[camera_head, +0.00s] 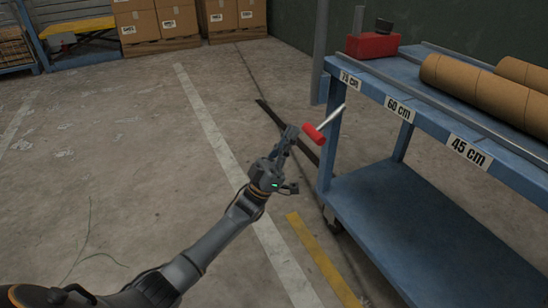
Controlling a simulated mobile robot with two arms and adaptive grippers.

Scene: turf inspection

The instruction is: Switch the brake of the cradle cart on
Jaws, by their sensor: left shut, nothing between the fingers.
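The blue cradle cart (372,91) stands at the right, with an upper deck and a lower shelf (420,225). A lever with a silver rod (332,118) and a red grip (314,133) sticks out from the cart's left end, the red grip at its lower left end. My left gripper (291,134) is shut and empty, its tips just left of the red grip. I cannot tell whether they touch it. My right gripper is not in view. One dark caster (334,224) shows under the near left corner.
Cardboard tubes (485,92) and a red box with a black top (372,45) are on the upper deck. Labels read 75, 60 and 45 cm. Cartons (160,24) stand at the back. A dark strip (275,113) lies on the floor. The floor at the left is mostly clear.

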